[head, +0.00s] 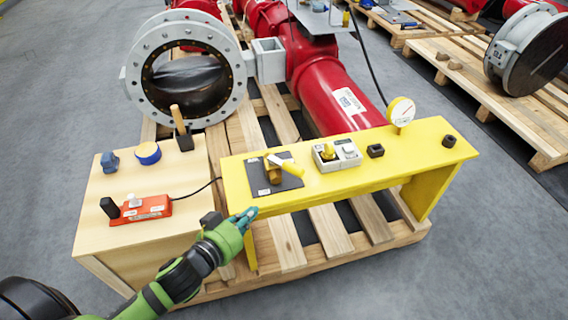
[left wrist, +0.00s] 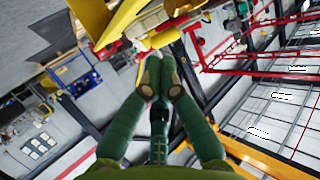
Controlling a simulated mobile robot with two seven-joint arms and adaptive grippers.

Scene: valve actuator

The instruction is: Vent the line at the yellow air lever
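The yellow air lever (head: 291,167) sits on a brass valve (head: 272,170) mounted on a dark plate (head: 262,183) at the left of the yellow bench (head: 320,189). The lever slants down to the right across the plate. My left gripper (head: 249,214), green, is at the bench's front left edge, nearer to me than the valve and apart from the lever. In the left wrist view its fingertips (left wrist: 161,76) are close together with nothing seen between them. A yellow piece shows beyond the tips; I cannot tell whether it is the lever. My right gripper is not in view.
A round gauge (head: 401,111) stands at the bench's rear edge. A grey box with a yellow knob (head: 328,152) lies right of the plate. Red piping (head: 330,95) lies behind.

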